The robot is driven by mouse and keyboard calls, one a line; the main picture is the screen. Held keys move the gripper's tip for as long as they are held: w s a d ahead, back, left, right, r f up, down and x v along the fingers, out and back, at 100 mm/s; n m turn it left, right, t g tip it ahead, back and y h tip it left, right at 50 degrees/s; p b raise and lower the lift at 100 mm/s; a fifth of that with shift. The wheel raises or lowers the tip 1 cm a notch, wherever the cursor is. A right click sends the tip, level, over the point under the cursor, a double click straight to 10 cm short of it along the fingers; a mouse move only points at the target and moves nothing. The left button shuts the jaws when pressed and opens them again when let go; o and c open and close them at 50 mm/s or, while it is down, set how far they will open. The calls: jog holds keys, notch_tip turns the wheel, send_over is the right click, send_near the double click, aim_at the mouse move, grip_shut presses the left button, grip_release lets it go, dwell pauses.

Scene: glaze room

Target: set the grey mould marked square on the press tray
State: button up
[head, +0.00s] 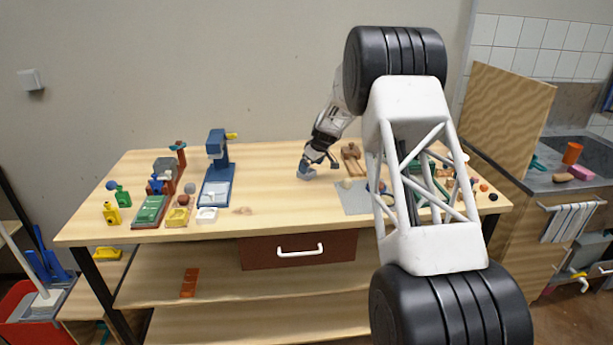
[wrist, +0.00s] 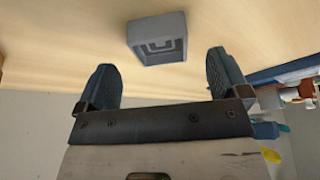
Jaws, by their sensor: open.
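The grey mould (head: 306,172) sits on the wooden bench, right of the blue press. In the wrist view the mould (wrist: 157,38) is a square block with a square outline in its recessed face. My gripper (head: 318,160) is open and empty just above and beside the mould. In the wrist view the mould lies beyond the two spread fingertips, between them, apart from both. A blue press (head: 216,165) stands on a blue base (head: 214,193) at the left. A red-brown press (head: 173,170) has a green tray (head: 150,209) in front; I cannot tell which is the press tray.
Yellow and white small moulds (head: 207,214) stand in front of the presses. Green and yellow figures (head: 111,213) are at the far left. A grey mat (head: 352,203) and wooden tool (head: 351,155) lie to the right. The bench between blue press and mould is mostly clear.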

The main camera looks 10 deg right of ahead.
jog(key=shift+x, duration=1.85)
jog(key=c, duration=1.1)
jog(key=shift+r, duration=1.7)
jog(key=shift+s+r, duration=0.1)
jog(key=shift+s, duration=0.2)
jog(key=s, duration=0.5)
jog(key=s+r, duration=0.1)
jog(key=s, duration=0.9)
jog(key=shift+s+d+r, duration=0.2)
jog(key=shift+d, duration=0.1)
